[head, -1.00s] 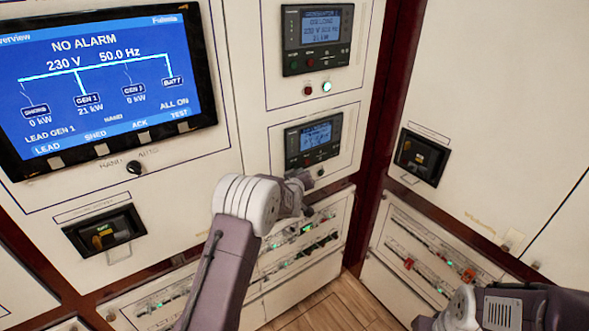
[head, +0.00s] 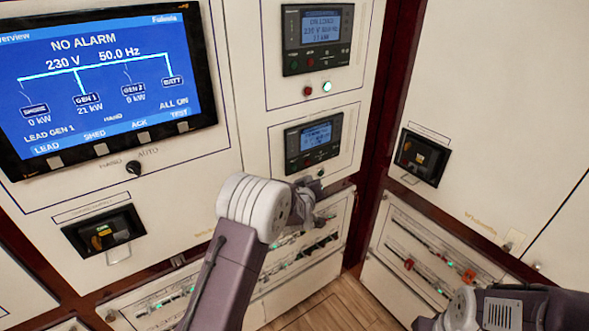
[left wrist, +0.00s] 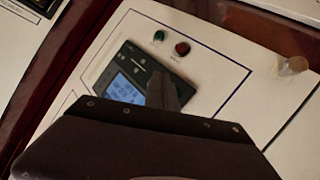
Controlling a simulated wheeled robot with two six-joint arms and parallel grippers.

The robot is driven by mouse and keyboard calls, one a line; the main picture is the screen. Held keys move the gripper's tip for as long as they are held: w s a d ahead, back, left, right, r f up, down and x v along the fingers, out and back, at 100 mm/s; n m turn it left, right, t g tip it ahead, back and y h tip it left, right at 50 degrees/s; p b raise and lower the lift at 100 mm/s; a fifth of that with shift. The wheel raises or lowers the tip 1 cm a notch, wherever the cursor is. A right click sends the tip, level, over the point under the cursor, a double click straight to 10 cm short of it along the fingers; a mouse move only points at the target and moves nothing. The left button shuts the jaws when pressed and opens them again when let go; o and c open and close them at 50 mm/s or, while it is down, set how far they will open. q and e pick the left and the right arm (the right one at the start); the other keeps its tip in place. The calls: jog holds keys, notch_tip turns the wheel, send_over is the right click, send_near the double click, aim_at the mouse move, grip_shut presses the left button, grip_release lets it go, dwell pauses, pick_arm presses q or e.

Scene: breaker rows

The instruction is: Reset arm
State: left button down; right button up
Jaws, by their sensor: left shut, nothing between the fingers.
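My left gripper (head: 318,190) is shut and empty in front of the lower right of the switchboard. It is just below the lower small controller (head: 313,141), which has a lit blue screen. In the left wrist view the shut fingers (left wrist: 164,92) overlap the edge of a controller with a lit screen (left wrist: 126,88). I cannot tell whether they touch it. A green and a red button (left wrist: 182,48) sit beside that controller. Of my right arm, only links show at the lower right; its gripper is out of view.
A large screen (head: 95,85) reads NO ALARM. A rotary knob (head: 134,167) sits below it. Recessed breakers are at the left (head: 104,232) and on the right panel (head: 421,158). Breaker rows (head: 300,250) lie behind my left arm. Wooden floor (head: 325,308) shows below.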

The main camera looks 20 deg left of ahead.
dwell(0.3)
pick_arm(q)
jog(key=s+a+r, duration=0.1)
jog(key=s+r, duration=0.4)
jog(key=r, duration=0.4)
jog(key=s+f+m+g, duration=0.2)
jog(key=s+f+g, duration=0.2)
jog(key=s, duration=0.7)
jog(key=s+d+f+m+g+h, duration=0.1)
jog(key=s+f+m+g, duration=0.1)
jog(key=s+f+g, duration=0.2)
jog(key=s+d+f+m+g+h, duration=0.1)
jog(key=s+f+m+g, duration=0.2)
jog(key=s+f, duration=0.6)
jog(key=s+g, duration=0.2)
jog(key=s, duration=0.7)
jog(key=shift+s+f, duration=0.25)
jog(key=shift+s, duration=0.15)
jog(key=shift+w, duration=0.1)
dwell(1.9)
